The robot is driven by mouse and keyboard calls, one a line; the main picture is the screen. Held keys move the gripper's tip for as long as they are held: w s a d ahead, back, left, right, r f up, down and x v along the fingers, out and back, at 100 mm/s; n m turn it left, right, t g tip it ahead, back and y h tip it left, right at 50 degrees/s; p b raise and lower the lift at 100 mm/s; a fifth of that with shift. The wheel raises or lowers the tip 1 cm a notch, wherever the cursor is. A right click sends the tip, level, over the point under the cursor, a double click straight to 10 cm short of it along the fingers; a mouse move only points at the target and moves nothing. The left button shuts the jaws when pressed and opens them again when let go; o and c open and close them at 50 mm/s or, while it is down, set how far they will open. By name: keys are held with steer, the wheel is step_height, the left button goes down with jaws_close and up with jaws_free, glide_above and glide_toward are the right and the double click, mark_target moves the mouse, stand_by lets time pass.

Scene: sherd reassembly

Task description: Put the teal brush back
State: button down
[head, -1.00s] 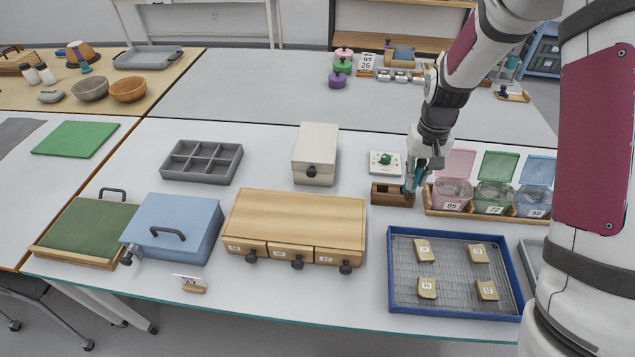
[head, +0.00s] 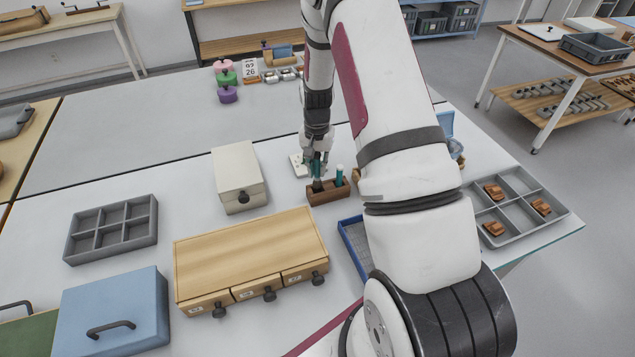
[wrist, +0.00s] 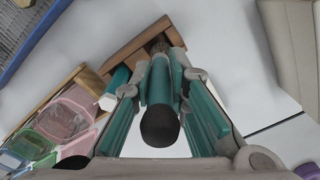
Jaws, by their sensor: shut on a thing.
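My gripper (head: 317,160) is shut on the teal brush (wrist: 159,82), with a teal-padded finger on each side. The brush's dark round end faces the wrist camera and its brownish bristles point down at the wooden holder (wrist: 130,42). In the head view the brush (head: 316,171) is upright over the left end of the small brown holder (head: 330,195). I cannot tell whether its bristle tip is inside the holder or just above it. A second teal tool with a whitish top (head: 339,174) stands at the holder's right end.
A white box (head: 238,178) and a wooden drawer unit (head: 250,255) stand to the left. A white pad (head: 298,164) lies just behind the holder. The blue-rimmed tray (head: 352,245) is partly hidden by my arm.

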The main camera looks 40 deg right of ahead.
mark_target(318, 179)
steer(key=shift+f, duration=2.55)
steer(key=shift+f, duration=0.15)
steer(key=c, duration=1.6)
jaws_free()
steer(key=shift+o, duration=0.2)
